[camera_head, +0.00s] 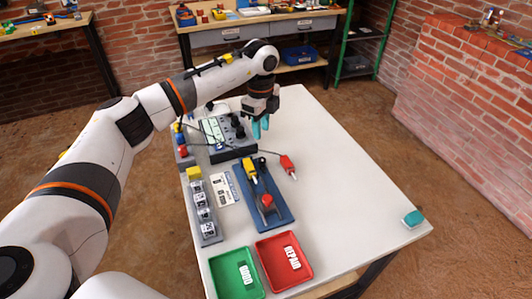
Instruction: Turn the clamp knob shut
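A blue fixture board (280,217) lies on the white table with a red knob (267,200) near its front end. A yellow part (250,168) and a small black part sit at its back end. I cannot tell for sure that the red knob is the clamp knob, or how far it is turned. My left gripper (261,126) points down beyond the back of the board, just right of a grey device with black knobs (228,138). Its two teal fingertips look slightly apart, with nothing visible between them. My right gripper is not in view.
A red probe (288,166) on a black cable lies right of the board. A grey rack (205,222) with several small units stands left. Green (236,273) and red (284,261) trays sit in front. The table's right side is clear except a teal block (413,219).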

